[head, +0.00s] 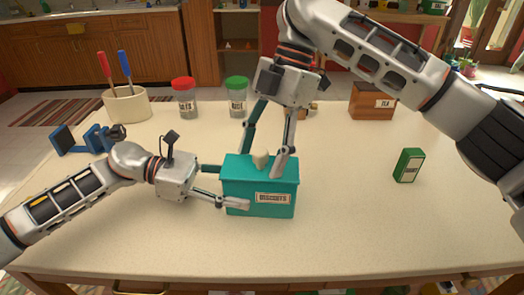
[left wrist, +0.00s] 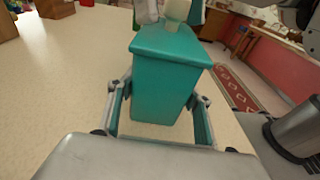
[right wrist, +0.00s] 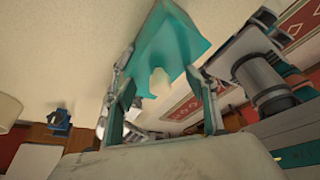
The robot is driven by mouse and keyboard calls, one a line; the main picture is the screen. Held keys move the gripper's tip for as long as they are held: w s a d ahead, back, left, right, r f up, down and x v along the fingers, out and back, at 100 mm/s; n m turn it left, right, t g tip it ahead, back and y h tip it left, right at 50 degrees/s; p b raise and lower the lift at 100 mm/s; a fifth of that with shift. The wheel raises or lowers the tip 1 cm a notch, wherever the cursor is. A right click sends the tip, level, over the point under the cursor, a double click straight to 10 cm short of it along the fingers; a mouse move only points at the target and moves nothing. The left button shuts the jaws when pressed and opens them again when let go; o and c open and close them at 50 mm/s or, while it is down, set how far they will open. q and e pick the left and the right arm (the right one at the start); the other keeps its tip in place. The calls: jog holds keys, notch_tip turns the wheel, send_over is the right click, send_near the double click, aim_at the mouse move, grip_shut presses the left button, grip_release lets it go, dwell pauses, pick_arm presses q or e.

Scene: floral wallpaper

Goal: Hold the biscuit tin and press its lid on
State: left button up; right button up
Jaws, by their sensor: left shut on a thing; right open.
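The teal biscuit tin (head: 259,205), labelled BISCUITS, stands upright on the table. Its teal lid (head: 278,167) with a cream knob (head: 261,159) sits on top; I cannot tell whether it is fully down. My left gripper (head: 235,187) is shut on the tin from its left side; the left wrist view shows a finger on each side of the tin body (left wrist: 160,95). My right gripper (head: 260,160) is open and points down over the lid, with its fingers apart on either side of the knob. The right wrist view shows the knob (right wrist: 160,82) between the fingers.
A white crock with red and blue utensils (head: 127,104), a red-lidded jar (head: 185,101) and a green-lidded jar (head: 237,100) stand behind. A brown TEA box (head: 372,102) and a green box (head: 409,165) stand right. The table's front is clear.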

jog(key=shift+r, duration=3)
grip_shut()
jog(key=shift+f, duration=0.6)
jog(key=shift+f, duration=0.35)
jog(key=shift+f, duration=0.35)
